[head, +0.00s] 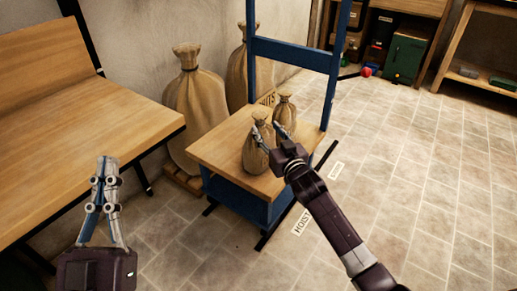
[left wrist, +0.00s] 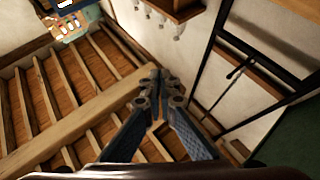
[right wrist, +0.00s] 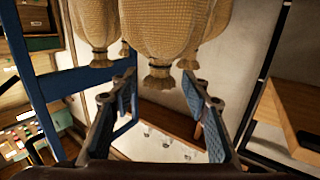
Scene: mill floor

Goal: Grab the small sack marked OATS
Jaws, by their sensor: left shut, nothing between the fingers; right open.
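Two small tan sacks with tied necks stand on a wooden-topped blue hoist platform (head: 222,152). One small sack (head: 257,158) is in front; the other (head: 287,112) is behind to its right. I cannot read a marking on either. My right gripper (head: 267,129) is open at the front sack's upper part, partly covering it. In the right wrist view, a sack (right wrist: 162,30) appears upside down, its tied neck between and just beyond the open fingers (right wrist: 158,84). My left gripper (head: 107,162) is shut and empty, away from the sacks; its closed fingertips show in the left wrist view (left wrist: 150,82).
Large sacks (head: 193,105) stand behind the platform against the wall. A partly hidden label (head: 268,98) shows there. The blue hoist frame (head: 290,53) rises behind the small sacks. A wooden bench (head: 85,115) is at left.

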